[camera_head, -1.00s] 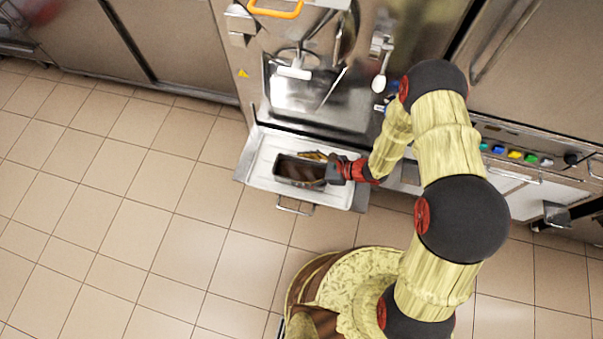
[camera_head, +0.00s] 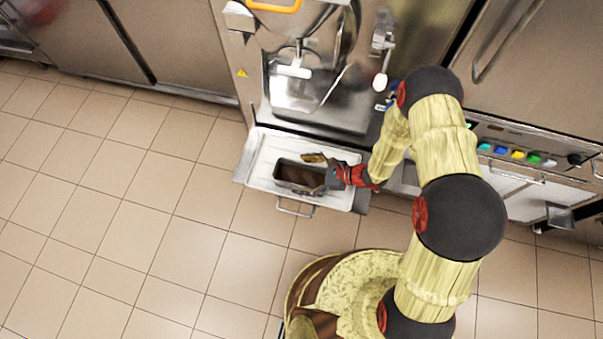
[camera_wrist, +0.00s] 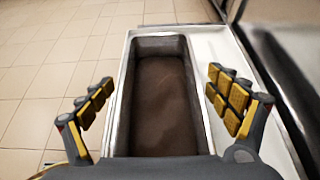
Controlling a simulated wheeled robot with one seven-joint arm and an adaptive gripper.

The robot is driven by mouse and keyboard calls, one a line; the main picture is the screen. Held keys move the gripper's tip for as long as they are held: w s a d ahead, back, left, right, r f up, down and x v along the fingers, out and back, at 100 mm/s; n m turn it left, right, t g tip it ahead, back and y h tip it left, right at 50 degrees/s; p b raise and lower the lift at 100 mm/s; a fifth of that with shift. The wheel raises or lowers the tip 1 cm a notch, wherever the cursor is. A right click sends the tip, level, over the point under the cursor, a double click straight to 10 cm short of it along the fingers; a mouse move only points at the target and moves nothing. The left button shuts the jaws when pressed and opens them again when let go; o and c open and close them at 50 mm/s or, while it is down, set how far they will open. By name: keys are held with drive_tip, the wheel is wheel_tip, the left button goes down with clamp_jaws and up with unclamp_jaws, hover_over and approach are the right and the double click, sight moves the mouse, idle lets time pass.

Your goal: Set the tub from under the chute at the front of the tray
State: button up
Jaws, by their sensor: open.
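The tub (camera_head: 298,172) is a grey rectangular metal pan with dark brown contents. It rests on the white tray (camera_head: 258,178), near the tray's front edge. In the wrist view the tub (camera_wrist: 123,100) runs away from me, its near end hidden by my gripper. My gripper (camera_head: 318,172) is at the tub's right end. In the wrist view its yellow-padded fingers (camera_wrist: 159,97) stand wide apart, one on each side of the tub, with a gap to each wall. The chute (camera_head: 293,72) is on the machine front, behind the tray.
The steel machine (camera_head: 320,115) stands directly behind the tray. A wire handle (camera_head: 295,208) sticks out at the tray's front. A panel with coloured buttons (camera_head: 515,154) is to the right. Bare tray surface lies left of and behind the tub. The tiled floor (camera_head: 130,220) in front is clear.

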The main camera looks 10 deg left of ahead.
drive_tip(key=shift+r, duration=0.1)
drive_tip(key=shift+d+r, duration=0.2)
drive_tip(key=shift+d, duration=0.05)
drive_tip(key=w+p+v, duration=0.1)
drive_tip(key=p+v, duration=0.2)
drive_tip(key=v, duration=0.8)
drive_tip(key=s+d+r+n+g+h, duration=0.15)
drive_tip(key=r+n, duration=0.45)
drive_tip(key=r, duration=0.7)
drive_tip(key=s+d+r+n+g+h, duration=0.1)
drive_tip(key=d+r+n+h, duration=0.3)
drive_tip(key=r, duration=0.9)
drive_tip(key=s+d+r+n+t+h, duration=0.3)
drive_tip(key=s+d+r+n, duration=0.1)
drive_tip(key=r, duration=0.5)
drive_tip(key=s+d+r+n+t+h, duration=0.3)
drive_tip(key=s+d+r, duration=0.4)
drive_tip(key=r, duration=0.3)
drive_tip(key=shift+s+d+r+n+t+h, duration=0.2)
drive_tip(key=shift+d+r+n+t+h, duration=0.25)
drive_tip(key=shift+n, duration=0.55)
drive_tip(key=shift+f, duration=0.15)
